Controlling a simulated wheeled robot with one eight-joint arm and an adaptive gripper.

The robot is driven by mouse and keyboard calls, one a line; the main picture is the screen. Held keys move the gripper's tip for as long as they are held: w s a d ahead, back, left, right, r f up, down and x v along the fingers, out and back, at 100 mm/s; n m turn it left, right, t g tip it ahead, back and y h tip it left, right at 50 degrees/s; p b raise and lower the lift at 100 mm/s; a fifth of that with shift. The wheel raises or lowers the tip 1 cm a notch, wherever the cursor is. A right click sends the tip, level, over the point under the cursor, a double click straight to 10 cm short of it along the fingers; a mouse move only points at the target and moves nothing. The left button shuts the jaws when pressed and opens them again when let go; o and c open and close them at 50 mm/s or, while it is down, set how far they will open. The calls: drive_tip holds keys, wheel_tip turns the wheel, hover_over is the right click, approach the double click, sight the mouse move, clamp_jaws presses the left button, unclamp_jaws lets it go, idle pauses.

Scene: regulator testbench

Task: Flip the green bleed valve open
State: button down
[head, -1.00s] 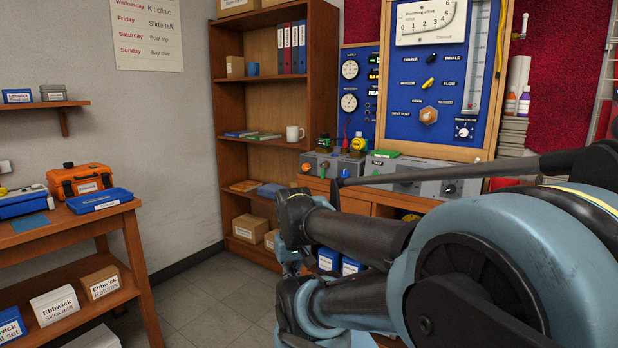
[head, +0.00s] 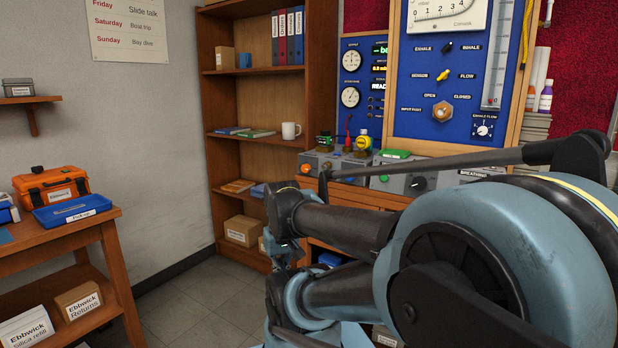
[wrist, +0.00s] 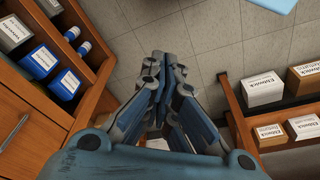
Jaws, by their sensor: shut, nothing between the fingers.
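The green bleed valve does not show clearly now. The grey bench unit (head: 311,161) carries an orange knob (head: 305,169) at its left, and my arm crosses in front of the area to the right of that knob. My gripper (wrist: 163,58) is shut and empty in the wrist view. It is above the tiled floor, between the bench and a shelf, and touches nothing.
The blue test panel (head: 428,117) stands behind the bench. In the wrist view, a wooden cabinet (wrist: 28,105) with blue and grey boxes is at left and a shelf of white boxes (wrist: 262,90) at right. The floor (wrist: 210,45) between is clear.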

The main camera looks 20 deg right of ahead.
drive_tip(key=shift+d, duration=0.2)
drive_tip(key=w+d+r+n+g+h, duration=0.1)
drive_tip(key=w+d+r+h, duration=0.3)
drive_tip(key=w+d+r, duration=0.4)
drive_tip(key=w+d+r+h, duration=0.3)
drive_tip(key=w+d+h, duration=0.25)
drive_tip(key=w, duration=0.45)
drive_tip(key=w+r+h, duration=0.3)
drive_tip(key=w+h, duration=0.5)
drive_tip(key=w, duration=1.3)
drive_tip(key=shift+w+d+m, duration=0.2)
drive_tip(key=shift+d+m, duration=0.1)
drive_tip(key=shift+d, duration=0.1)
drive_tip(key=shift+h, duration=0.25)
drive_tip(key=d, duration=1)
drive_tip(key=shift+w, duration=0.3)
